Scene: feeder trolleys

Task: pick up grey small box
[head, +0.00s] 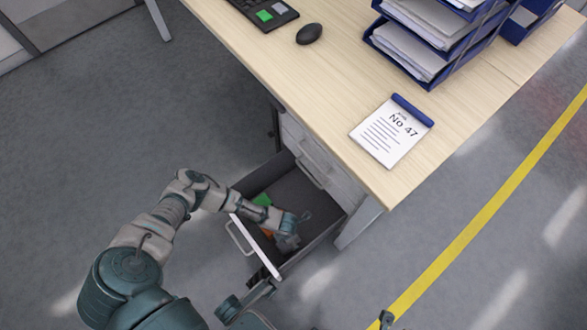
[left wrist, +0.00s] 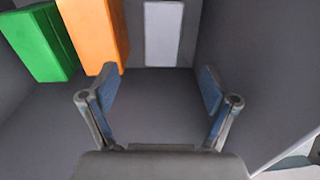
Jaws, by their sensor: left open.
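The grey small box (left wrist: 163,32) shows in the left wrist view as a light grey rectangle with a darker rim, in the open drawer (head: 272,178). It lies ahead of my left gripper, to the right of an orange box. My left gripper (left wrist: 158,82) is open, with nothing between its fingers. In the head view my left gripper (head: 288,242) reaches down into the drawer, and its fingers are hard to make out. A small grey outline beside it there is too faint to name. My right gripper is not clearly in view.
A green box (left wrist: 38,42) and the orange box (left wrist: 92,35) stand left of the grey box. The drawer walls are close around my left gripper. The desk top (head: 335,85) overhangs behind the drawer and carries a notepad (head: 392,130), a mouse (head: 309,34) and paper trays.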

